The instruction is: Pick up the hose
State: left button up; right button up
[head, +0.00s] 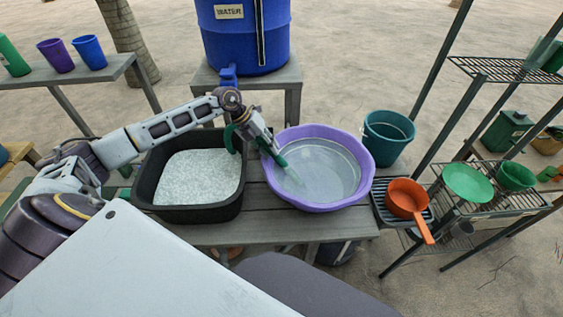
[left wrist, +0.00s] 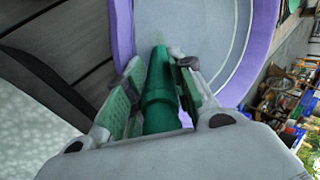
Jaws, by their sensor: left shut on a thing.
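The green hose (head: 236,138) shows beside my left gripper in the head view, and its end points down over the purple basin (head: 268,181). My left gripper (head: 275,152) is shut on the hose above the basin's left edge. In the left wrist view the green hose (left wrist: 159,100) lies between the two fingers of the left gripper (left wrist: 160,82). Pale water shows in the basin near the hose's end. Most of the hose's length is hidden by the arm. My right gripper is not in view.
A black tub (head: 150,197) of pale grainy material stands left of the basin on the grey table (head: 222,233). The blue water barrel (head: 222,48) stands behind. An orange pan (head: 404,198) lies on a rack at right.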

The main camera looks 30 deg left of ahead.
pick_arm(q)
jog(key=shift+r, duration=0.8)
notch_tip(320, 180, up, 8)
jog(key=shift+r+b, duration=0.1)
jog(key=shift+b, duration=0.25)
jog(key=shift+r, duration=0.15)
jog(key=shift+p+v, duration=0.6)
jog(key=shift+v, duration=0.8)
jog(key=p+v, duration=0.2)
jog(key=v, duration=0.5)
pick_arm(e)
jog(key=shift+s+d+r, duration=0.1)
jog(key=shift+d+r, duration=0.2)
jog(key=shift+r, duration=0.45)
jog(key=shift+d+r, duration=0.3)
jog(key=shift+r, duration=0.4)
